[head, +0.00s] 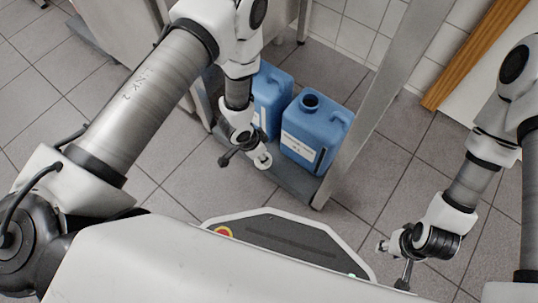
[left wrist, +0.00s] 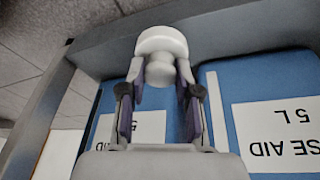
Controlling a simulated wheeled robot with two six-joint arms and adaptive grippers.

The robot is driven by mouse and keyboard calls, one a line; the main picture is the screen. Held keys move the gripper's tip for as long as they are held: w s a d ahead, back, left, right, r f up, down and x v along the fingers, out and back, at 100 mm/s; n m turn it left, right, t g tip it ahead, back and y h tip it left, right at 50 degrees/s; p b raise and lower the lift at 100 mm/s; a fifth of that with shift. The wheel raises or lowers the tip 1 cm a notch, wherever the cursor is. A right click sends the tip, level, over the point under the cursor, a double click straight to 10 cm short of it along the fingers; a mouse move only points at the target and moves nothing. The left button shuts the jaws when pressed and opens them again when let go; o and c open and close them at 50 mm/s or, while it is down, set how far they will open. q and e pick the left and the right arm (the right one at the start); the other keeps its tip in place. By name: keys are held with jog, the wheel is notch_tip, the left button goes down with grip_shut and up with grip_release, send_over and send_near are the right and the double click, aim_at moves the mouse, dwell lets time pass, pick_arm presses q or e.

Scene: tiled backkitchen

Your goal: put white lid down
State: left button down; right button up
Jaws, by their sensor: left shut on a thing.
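The white lid (head: 263,161) is a small round cap with a narrower stem. My left gripper (head: 252,154) is shut on it. In the left wrist view the lid (left wrist: 162,42) sits between the fingertips, which grip its stem. It is held in front of two blue jugs. The right jug (head: 328,125) stands upright with a dark, open mouth and a white label. The left jug (head: 273,88) is partly hidden behind my left arm. My right gripper (head: 388,262) is low at the right, away from the jugs; its fingers are too small to judge.
The jugs stand on a low grey shelf (head: 297,184) between metal uprights (head: 378,110). A wooden strip (head: 478,50) and a white panel lie at the upper right against the tiled wall. The grey tiled floor (head: 165,160) is clear left of the shelf.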

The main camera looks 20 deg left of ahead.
pick_arm(q)
jog(key=w, duration=0.1)
jog(key=w+d, duration=0.1)
jog(key=shift+w+f, duration=0.2)
jog(key=shift+w, duration=0.2)
jog(key=b+x, duration=0.3)
jog(key=shift+s+a+f+b, duration=0.15)
jog(key=shift+a+f+b, duration=0.1)
jog(key=shift+f+b, duration=0.15)
jog(key=shift+r, duration=0.2)
jog(key=shift+f, duration=0.2)
jog(key=c, duration=0.8)
grip_release()
pick_arm(e)
notch_tip(320, 180, down, 4)
jog(key=shift+w+d+f, duration=0.1)
jog(key=shift+w, duration=0.05)
pick_arm(q)
jog(key=shift+r, duration=0.15)
